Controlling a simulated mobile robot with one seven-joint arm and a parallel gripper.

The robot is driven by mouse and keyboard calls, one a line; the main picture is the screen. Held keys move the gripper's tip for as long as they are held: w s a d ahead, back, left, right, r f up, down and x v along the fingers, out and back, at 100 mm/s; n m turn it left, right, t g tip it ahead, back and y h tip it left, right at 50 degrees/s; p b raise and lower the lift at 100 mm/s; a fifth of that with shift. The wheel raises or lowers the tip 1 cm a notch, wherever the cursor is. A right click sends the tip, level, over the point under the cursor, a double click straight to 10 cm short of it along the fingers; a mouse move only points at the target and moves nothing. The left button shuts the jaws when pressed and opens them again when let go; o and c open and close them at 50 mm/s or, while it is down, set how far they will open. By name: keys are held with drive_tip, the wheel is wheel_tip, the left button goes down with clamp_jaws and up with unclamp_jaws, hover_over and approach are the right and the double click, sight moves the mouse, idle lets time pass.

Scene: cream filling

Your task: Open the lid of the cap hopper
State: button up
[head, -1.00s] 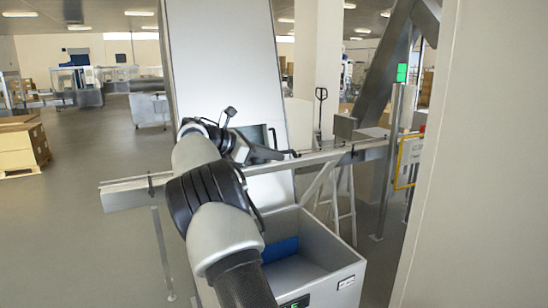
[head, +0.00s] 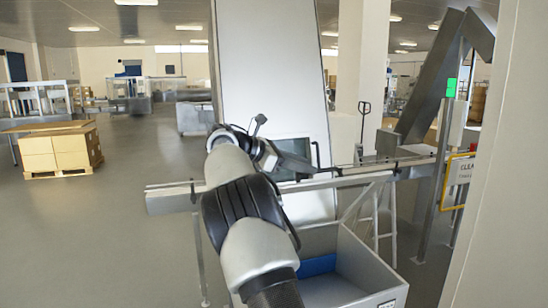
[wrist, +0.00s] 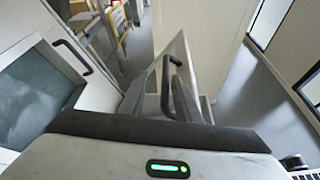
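A pale open-topped bin (head: 383,272), with blue matter inside, stands at the bottom right in the head view. I take it for the cap hopper, but I cannot make out a lid on it. A tall white housing (head: 268,75) rises behind, with a dark window (head: 293,153) and a black handle at its right edge. The window (wrist: 38,92) and its handle (wrist: 74,57) also show at left in the wrist view. My gripper (head: 297,163) is in front of the window.
A metal rail (head: 345,180) crosses behind the bin. A pale panel (head: 505,170) blocks the right side. Boxes on a pallet (head: 60,152) stand at left, with open floor (head: 110,230) between. A post with a green light (head: 451,88) stands at right.

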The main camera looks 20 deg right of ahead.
drive_tip(key=v, duration=1.2)
drive_tip(key=shift+a, duration=0.4)
